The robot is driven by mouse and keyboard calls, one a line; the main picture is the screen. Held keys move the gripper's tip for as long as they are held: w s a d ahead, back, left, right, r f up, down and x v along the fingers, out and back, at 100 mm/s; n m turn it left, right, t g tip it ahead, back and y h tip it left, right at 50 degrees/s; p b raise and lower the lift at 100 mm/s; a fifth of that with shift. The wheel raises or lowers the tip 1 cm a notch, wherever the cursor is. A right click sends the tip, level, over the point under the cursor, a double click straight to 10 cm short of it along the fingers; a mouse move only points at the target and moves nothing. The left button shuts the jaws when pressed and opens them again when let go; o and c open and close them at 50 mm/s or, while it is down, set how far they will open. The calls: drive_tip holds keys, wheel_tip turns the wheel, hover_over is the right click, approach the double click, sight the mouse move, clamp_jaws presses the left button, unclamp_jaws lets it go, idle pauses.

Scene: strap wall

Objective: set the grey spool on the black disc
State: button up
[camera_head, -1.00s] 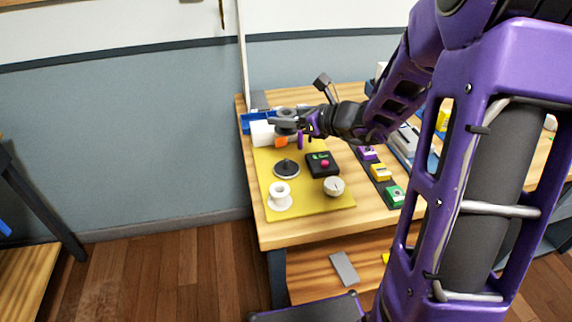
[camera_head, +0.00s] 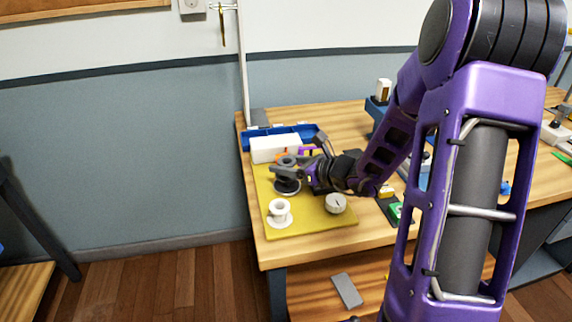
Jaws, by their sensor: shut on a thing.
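The grey spool (camera_head: 287,161) is upright in my gripper (camera_head: 284,171), which is shut on it. The spool is over the black disc (camera_head: 288,188), whose dark rim shows below it on the yellow mat (camera_head: 315,222). The gripper fingers cover part of the spool. I cannot tell whether its base touches the disc or is slightly above it. The disc's middle is hidden.
A white spool (camera_head: 279,212) stands in front of the disc, with a round pale knob (camera_head: 335,203) to its right. A white box (camera_head: 274,150) and a blue tray (camera_head: 300,131) are behind. My arm hides part of the bench's right side.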

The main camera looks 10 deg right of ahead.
drive_tip(key=shift+f+b, duration=0.5)
drive_tip(key=shift+f, duration=0.1)
drive_tip(key=o, duration=1.4)
drive_tip(key=shift+c, duration=0.2)
drive_tip(key=shift+r, duration=0.1)
drive_tip(key=shift+r+p, duration=0.65)
drive_tip(key=shift+p, duration=0.1)
drive_tip(key=p+v, duration=0.1)
drive_tip(key=v, duration=1.1)
drive_tip(key=shift+w, duration=0.1)
